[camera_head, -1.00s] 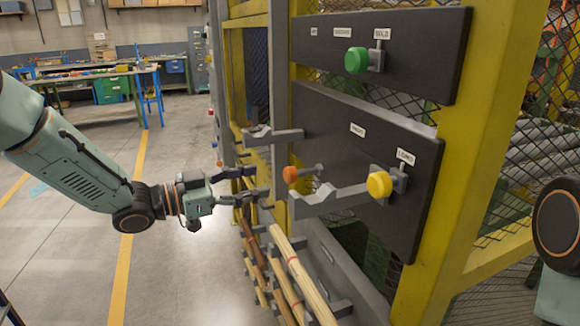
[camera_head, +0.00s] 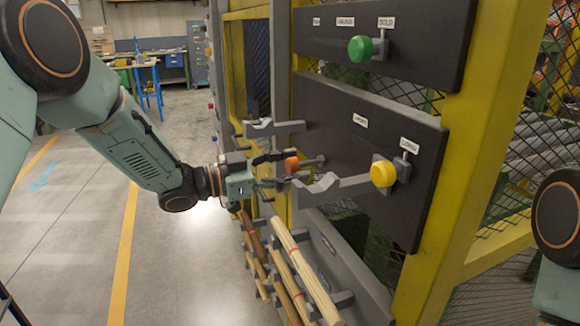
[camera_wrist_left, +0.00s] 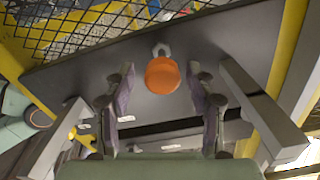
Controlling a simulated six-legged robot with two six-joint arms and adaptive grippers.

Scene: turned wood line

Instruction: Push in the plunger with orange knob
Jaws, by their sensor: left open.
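The orange knob (camera_head: 291,165) of the plunger sticks out from the lower dark panel (camera_head: 345,112) on a grey rod. In the left wrist view the orange knob (camera_wrist_left: 162,75) is centred between the two fingers, near their tips, with a gap on each side. My left gripper (camera_head: 284,168) is open, its fingers on either side of the knob in the head view. I cannot tell if a finger touches it. The rod behind the knob is mostly hidden in the wrist view. My right gripper is not in view; only part of my right arm shows at the right edge.
A yellow knob (camera_head: 383,173) is on the same panel, a green knob (camera_head: 360,48) on the upper one. Grey forked brackets (camera_head: 272,128) jut out close to my left gripper. Wooden rods (camera_head: 300,268) lie on a rack below. The floor at left is clear.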

